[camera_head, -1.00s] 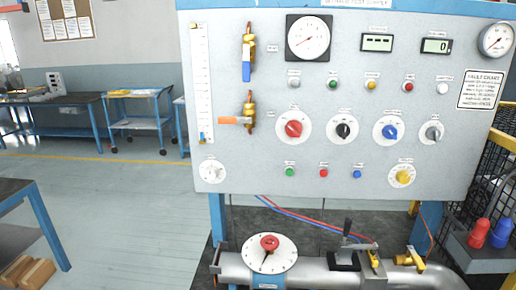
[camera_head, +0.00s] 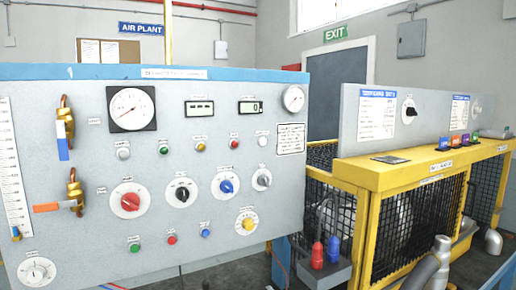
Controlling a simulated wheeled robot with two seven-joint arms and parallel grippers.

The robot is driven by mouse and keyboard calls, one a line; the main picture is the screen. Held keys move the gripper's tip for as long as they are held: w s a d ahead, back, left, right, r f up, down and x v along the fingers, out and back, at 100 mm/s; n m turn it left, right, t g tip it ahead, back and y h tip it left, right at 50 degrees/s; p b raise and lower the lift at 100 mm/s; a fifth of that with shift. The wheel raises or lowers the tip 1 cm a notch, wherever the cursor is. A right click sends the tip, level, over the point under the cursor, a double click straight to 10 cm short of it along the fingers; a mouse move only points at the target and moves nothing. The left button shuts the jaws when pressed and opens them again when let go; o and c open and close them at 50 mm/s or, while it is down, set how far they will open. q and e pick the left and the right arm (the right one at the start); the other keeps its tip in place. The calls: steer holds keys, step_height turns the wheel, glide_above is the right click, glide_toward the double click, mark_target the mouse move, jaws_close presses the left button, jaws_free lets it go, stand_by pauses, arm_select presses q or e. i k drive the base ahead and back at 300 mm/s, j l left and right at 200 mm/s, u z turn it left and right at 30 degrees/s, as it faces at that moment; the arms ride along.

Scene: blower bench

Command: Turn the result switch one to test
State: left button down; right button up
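I cannot read which control is result switch one. On the grey front panel (camera_head: 90,240) a row of rotary knobs shows: a red knob (camera_head: 130,201), a black knob (camera_head: 182,194), a blue knob (camera_head: 226,186) and a grey knob (camera_head: 262,180). A yellow knob (camera_head: 248,223) and a white knob (camera_head: 37,271) sit lower. On a second grey panel (camera_head: 388,148) at the right, a black switch (camera_head: 410,111) stands beside a blue-headed sign (camera_head: 376,114); another sign (camera_head: 459,115) is further right. The small labels are unreadable.
A yellow-framed mesh cage (camera_head: 400,215) stands below the second panel, with small coloured blocks (camera_head: 460,140) on its top. Red and blue plugs (camera_head: 318,255) stand on a grey box in front.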

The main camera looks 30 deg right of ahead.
mark_target(411, 111)
steer(key=z, duration=2.25)
